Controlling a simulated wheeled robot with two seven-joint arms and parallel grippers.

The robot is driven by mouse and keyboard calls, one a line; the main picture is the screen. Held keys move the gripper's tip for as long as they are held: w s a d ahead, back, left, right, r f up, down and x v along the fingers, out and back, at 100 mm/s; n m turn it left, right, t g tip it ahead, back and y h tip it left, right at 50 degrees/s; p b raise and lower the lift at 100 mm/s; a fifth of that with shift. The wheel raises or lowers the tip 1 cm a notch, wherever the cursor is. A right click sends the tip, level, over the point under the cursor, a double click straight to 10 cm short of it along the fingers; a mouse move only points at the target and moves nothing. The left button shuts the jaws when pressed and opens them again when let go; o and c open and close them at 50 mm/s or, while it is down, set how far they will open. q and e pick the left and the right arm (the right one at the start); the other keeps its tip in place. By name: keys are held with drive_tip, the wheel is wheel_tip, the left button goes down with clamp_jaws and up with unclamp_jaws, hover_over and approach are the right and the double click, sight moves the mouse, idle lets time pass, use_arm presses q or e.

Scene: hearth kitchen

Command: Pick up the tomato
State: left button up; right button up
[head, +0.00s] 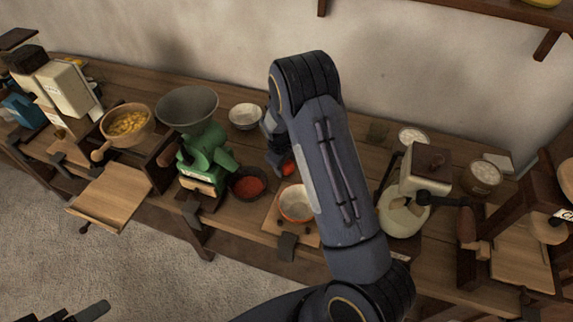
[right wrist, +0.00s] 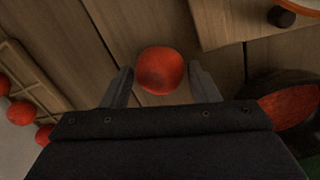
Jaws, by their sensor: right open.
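A round red tomato (right wrist: 160,70) lies on the wooden counter in the right wrist view, centred between the two fingertips of my right gripper (right wrist: 160,82). A gap shows on each side of it, so the fingers do not touch it. The right gripper is open and empty. In the head view the tomato (head: 289,167) is partly hidden by my right arm, and the right gripper (head: 275,150) reaches down beside it, mostly hidden. My left gripper (head: 85,313) shows only in part at the bottom left; its opening is unclear.
A dark bowl of red food (head: 247,183) and a board with a white-and-orange bowl (head: 296,203) stand close by. Several red round things (right wrist: 20,112) lie at the wrist view's left.

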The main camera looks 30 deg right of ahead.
drive_tip(key=shift+d+f, duration=0.1)
drive_tip(key=shift+f, duration=0.35)
drive_tip(key=shift+c, duration=0.2)
drive_tip(key=c, duration=0.7)
